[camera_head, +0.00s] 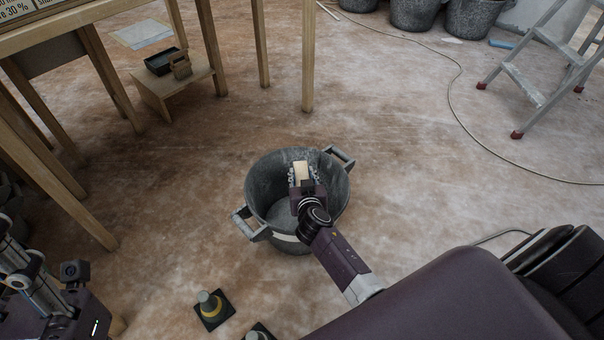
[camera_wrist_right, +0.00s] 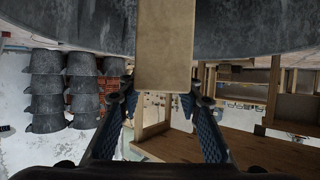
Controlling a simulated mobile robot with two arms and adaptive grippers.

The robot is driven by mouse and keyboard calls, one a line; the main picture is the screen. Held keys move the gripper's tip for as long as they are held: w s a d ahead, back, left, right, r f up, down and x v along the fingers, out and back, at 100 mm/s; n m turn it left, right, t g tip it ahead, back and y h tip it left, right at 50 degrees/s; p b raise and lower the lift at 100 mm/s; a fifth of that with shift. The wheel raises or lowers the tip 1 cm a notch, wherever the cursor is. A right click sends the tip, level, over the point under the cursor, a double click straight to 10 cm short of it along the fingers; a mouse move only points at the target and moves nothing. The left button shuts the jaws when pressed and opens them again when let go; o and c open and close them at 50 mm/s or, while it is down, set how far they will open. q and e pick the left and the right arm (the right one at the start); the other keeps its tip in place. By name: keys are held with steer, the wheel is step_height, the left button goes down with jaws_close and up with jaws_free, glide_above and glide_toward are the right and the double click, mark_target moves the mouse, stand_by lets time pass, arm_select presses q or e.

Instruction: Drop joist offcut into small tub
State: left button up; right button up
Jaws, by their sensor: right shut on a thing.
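The small tub (camera_head: 276,225) is a speckled grey round bucket with two side handles, standing upright on the floor in the middle of the head view. My right gripper (camera_head: 302,178) is over its mouth, shut on the joist offcut (camera_head: 301,169), a pale wooden block. The right wrist view shows the offcut (camera_wrist_right: 165,50) between the two fingers of my right gripper (camera_wrist_right: 160,100), with a curved grey wall behind it. I cannot tell how far the offcut is below the rim. My left gripper does not show clearly.
A wooden table (camera_head: 308,60) stands at the upper left, with a low stool (camera_head: 160,90) bearing a black tray (camera_head: 162,62). A stepladder (camera_head: 540,85) stands at the upper right, near a cable (camera_head: 455,100). Larger buckets (camera_head: 412,14) stand at the back.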

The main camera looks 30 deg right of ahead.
stand_by(0.3)
steer(key=o, duration=1.4)
steer(key=shift+f, duration=0.1)
steer(key=v, duration=1.2)
